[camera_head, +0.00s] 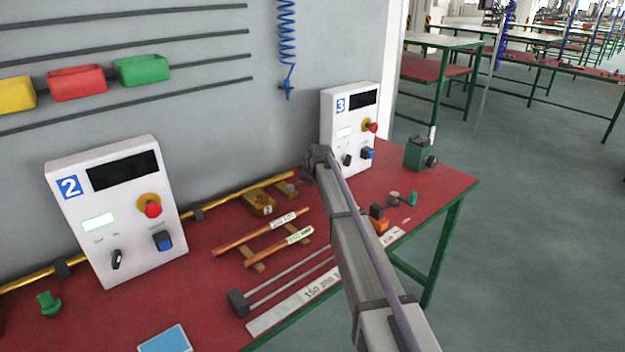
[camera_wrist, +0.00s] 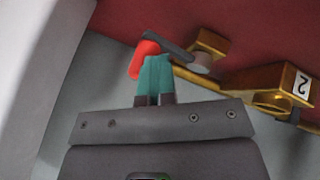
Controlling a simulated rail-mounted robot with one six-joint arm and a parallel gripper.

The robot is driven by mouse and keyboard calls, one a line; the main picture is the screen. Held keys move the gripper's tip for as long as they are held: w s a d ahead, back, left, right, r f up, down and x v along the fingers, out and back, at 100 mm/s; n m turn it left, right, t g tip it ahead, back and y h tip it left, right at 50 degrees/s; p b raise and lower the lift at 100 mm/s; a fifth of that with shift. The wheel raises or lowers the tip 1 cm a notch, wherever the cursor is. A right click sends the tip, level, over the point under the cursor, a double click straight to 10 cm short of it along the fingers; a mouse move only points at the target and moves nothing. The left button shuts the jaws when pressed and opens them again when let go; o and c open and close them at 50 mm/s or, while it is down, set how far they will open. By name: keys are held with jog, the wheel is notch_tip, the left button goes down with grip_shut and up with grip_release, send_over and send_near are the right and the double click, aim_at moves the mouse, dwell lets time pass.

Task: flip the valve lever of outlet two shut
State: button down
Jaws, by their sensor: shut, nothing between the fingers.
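The valve lever of outlet two (camera_wrist: 168,46) shows in the wrist view as a dark bar with a red grip (camera_wrist: 144,58) at its left end. Its right end meets a brass fitting (camera_wrist: 207,48) beside the brass block marked 2 (camera_wrist: 275,85). My gripper (camera_wrist: 156,62) has teal fingers, shut together and empty. The fingertips are right beside the red grip and overlap it in the picture; I cannot tell whether they touch.
Control box 2 (camera_head: 115,210) stands at left and control box 3 (camera_head: 350,125) close behind my arm. Copper rods (camera_head: 262,232) and a hammer-like tool (camera_head: 240,303) lie on the red bench (camera_head: 215,285). A blue coiled hose (camera_head: 287,40) hangs above.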

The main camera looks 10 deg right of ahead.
jog(key=shift+w+d+r, duration=0.1)
jog(key=shift+w+d, duration=0.05)
jog(key=shift+w, duration=0.25)
dwell(0.3)
jog(key=shift+s, duration=0.15)
jog(key=shift+s, duration=0.35)
jog(key=s, duration=0.3)
jog(key=d+p+v, duration=0.1)
jog(key=p+v, duration=0.7)
jog(key=v, duration=0.1)
jog(key=shift+r, duration=0.35)
jog(key=shift+d, duration=0.1)
